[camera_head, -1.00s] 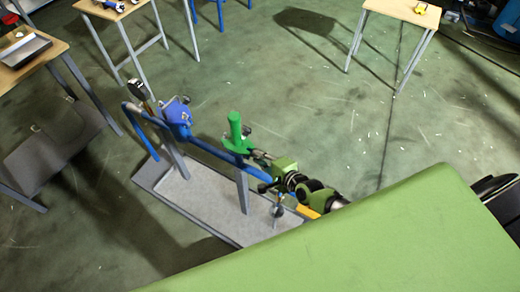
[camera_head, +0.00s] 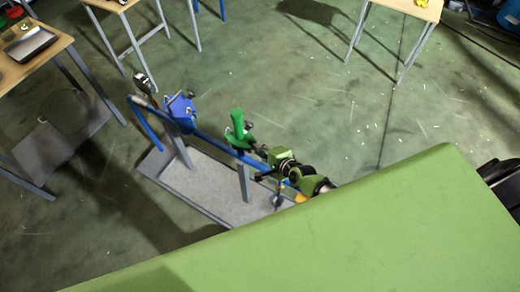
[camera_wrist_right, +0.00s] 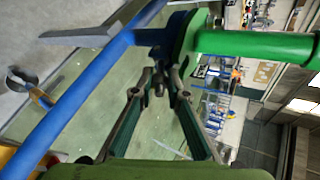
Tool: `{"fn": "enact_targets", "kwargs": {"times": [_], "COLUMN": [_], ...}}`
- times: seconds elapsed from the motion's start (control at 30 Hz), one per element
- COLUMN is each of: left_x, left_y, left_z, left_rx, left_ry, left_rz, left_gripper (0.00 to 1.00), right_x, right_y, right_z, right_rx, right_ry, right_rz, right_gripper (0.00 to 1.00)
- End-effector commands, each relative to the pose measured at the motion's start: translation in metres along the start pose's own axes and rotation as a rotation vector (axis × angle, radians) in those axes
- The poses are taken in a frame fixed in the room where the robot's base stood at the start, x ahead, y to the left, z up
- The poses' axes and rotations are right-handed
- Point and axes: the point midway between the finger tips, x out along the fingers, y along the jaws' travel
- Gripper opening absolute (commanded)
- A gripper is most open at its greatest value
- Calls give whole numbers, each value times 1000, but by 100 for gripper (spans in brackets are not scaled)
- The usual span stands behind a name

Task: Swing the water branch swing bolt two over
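The water branch is a green pipe stub (camera_head: 237,120) on the blue pipe of a floor-standing rig in the head view. In the right wrist view the green pipe (camera_wrist_right: 255,44) runs in from the right to a green flange (camera_wrist_right: 190,36) meeting a dark flange. Small dark metal hardware, perhaps a swing bolt (camera_wrist_right: 158,82), sits below the flange between my fingertips; which bolt it is I cannot tell. My right gripper (camera_wrist_right: 161,74) has its two fingers close together around that spot; a grip is not clear. It shows small beside the branch in the head view (camera_head: 264,153). My left gripper is out of view.
The blue main pipe (camera_wrist_right: 75,95) runs diagonally beside my fingers. A blue box-shaped fitting (camera_head: 180,108) stands farther along the rig. Its grey base plate (camera_head: 210,186) rests on the floor. Wooden-topped tables (camera_head: 415,8) stand at the back; the floor between is clear.

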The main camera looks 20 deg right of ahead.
Motion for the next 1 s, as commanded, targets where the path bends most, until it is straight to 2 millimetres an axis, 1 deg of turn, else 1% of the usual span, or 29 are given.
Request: {"fn": "enact_targets", "kwargs": {"times": [0.03, 0.33, 0.47, 0.63, 1.0], "left_x": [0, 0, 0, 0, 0], "left_y": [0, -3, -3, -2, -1], "left_z": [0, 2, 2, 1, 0], "left_rx": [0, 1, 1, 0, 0], "left_ry": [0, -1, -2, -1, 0], "left_rz": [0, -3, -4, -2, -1], "left_gripper": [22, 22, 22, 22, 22], "right_x": [0, 0, -3, -18, -66], "right_y": [-3, -2, 0, 0, 0], "right_z": [-1, 0, 1, 2, -1], "right_rx": [-1, 0, 2, 3, 2], "right_ry": [2, 0, -2, -2, 1], "right_rz": [-5, -4, -2, -1, -1], "right_gripper": [23, 23, 23, 23, 23]}}
